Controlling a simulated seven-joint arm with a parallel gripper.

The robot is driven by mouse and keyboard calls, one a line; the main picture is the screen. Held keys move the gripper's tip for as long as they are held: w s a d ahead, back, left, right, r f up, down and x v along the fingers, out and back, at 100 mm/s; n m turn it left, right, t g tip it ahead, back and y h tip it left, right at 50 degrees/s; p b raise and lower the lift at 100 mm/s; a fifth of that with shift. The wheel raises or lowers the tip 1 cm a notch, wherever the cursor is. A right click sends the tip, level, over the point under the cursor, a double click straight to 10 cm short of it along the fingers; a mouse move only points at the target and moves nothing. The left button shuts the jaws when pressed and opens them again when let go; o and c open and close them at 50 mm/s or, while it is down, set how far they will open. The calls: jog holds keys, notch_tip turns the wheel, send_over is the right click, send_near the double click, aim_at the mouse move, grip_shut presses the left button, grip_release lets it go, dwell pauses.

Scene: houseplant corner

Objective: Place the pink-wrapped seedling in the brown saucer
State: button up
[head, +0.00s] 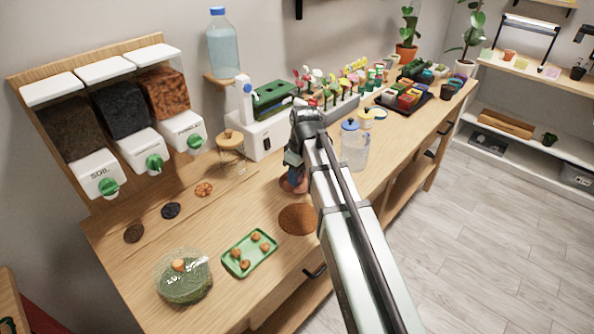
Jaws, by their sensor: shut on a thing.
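My gripper (294,165) points down over the middle of the wooden bench, at the end of my arm. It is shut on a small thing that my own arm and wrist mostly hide. Only dark, blue and reddish patches show there, so I cannot make out a pink wrap. A reddish-brown round edge (287,184), perhaps the brown saucer, shows just below the gripper. I cannot tell whether the held thing touches it. A flat brown disc (298,219) lies on the bench nearer me.
A green tray (249,253) with several small brown balls and a glass terrarium (184,277) stand at the front. A clear jug (354,146) is right of my arm. A glass jar (231,150) and a white machine (262,135) stand behind. Bare wood lies left of the brown disc.

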jog(key=shift+f, duration=0.1)
jog(key=o, duration=1.1)
jog(key=shift+r, duration=3.5)
